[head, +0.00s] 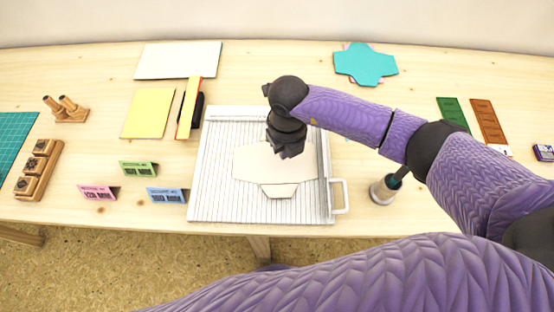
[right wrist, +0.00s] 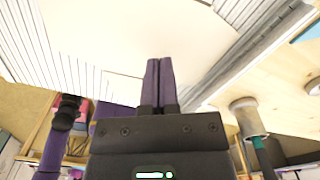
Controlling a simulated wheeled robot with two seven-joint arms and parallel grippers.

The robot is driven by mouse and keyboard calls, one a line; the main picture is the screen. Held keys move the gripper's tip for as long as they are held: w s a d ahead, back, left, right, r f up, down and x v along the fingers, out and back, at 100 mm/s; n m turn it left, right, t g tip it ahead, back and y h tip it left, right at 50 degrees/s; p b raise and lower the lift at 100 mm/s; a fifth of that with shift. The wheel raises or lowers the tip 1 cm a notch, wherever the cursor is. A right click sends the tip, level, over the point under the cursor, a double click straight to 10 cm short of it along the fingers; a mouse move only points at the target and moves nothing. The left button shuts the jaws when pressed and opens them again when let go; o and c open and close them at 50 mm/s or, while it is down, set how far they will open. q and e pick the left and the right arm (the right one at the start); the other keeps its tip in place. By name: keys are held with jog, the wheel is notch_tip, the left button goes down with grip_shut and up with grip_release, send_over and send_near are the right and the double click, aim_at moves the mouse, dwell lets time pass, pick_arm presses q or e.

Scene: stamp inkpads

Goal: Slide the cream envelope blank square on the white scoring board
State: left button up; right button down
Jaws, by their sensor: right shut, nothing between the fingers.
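The cream envelope blank (head: 262,165) lies on the white scoring board (head: 215,205), with its small flap toward the board's near edge. It looks roughly square to the board's lines, but my arm hides its upper part. My right gripper (head: 287,154) is over the blank's upper middle, its fingers pointing down. In the right wrist view the right gripper (right wrist: 159,62) has its fingers together and empty, against the cream blank (right wrist: 140,30). I cannot tell whether the tips touch it. My left gripper is not seen in the head view.
A handle (head: 341,196) sticks out at the board's right. A small round pot (head: 383,190) stands right of it. Folded pink, green and blue cards (head: 166,195) stand left of the board. A yellow pad (head: 149,112) lies behind them, and teal blanks (head: 365,64) lie at the back.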

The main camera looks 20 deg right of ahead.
aim_at(278, 161)
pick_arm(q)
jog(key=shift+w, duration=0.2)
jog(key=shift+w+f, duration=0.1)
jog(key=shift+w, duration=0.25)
pick_arm(e)
jog(key=shift+f, duration=0.1)
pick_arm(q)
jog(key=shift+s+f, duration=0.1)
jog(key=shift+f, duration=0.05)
pick_arm(e)
jog(key=shift+f, duration=0.2)
pick_arm(q)
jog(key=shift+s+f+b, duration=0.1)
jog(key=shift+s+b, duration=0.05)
jog(key=shift+b, duration=0.15)
pick_arm(e)
jog(key=shift+f, duration=0.15)
jog(key=shift+f, duration=0.25)
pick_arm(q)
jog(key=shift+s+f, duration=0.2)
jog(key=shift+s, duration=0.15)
pick_arm(e)
jog(key=shift+f, duration=0.1)
pick_arm(q)
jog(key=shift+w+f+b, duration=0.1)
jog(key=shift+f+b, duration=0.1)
jog(key=shift+b, duration=0.25)
pick_arm(e)
jog(key=shift+f, duration=0.25)
